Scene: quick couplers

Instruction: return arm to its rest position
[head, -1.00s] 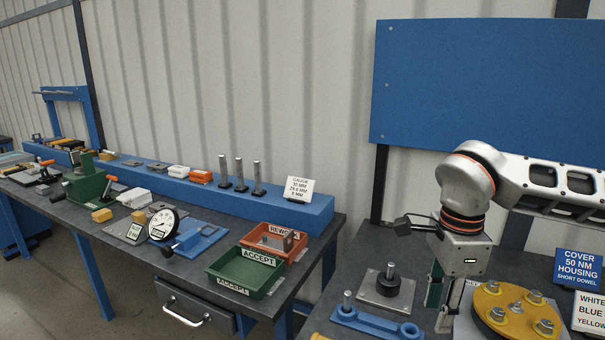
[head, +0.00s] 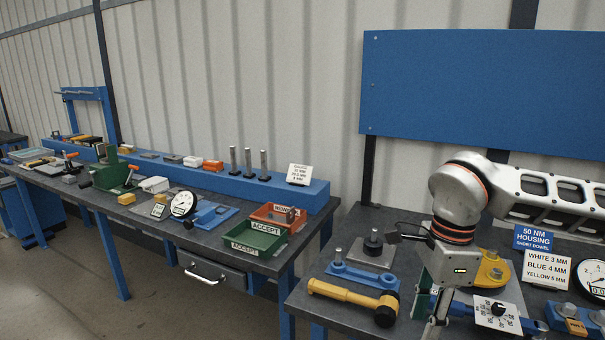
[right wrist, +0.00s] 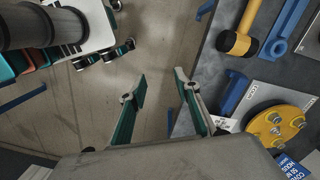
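My right arm comes in from the right in the head view, its wrist bent down over the near bench. My right gripper (head: 432,330) points down beside the bench's front part, its tips near the bottom edge of the picture. In the right wrist view the right gripper (right wrist: 161,88) is open, its two teal-padded fingers apart with only floor showing between them. It holds nothing. My left gripper is not seen in the head view.
A yellow-handled mallet (head: 350,296), a blue fixture (head: 362,276) and a yellow flange (head: 492,270) lie close to the right gripper on the bench. Green (head: 254,243) and red (head: 272,216) trays sit on the left bench.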

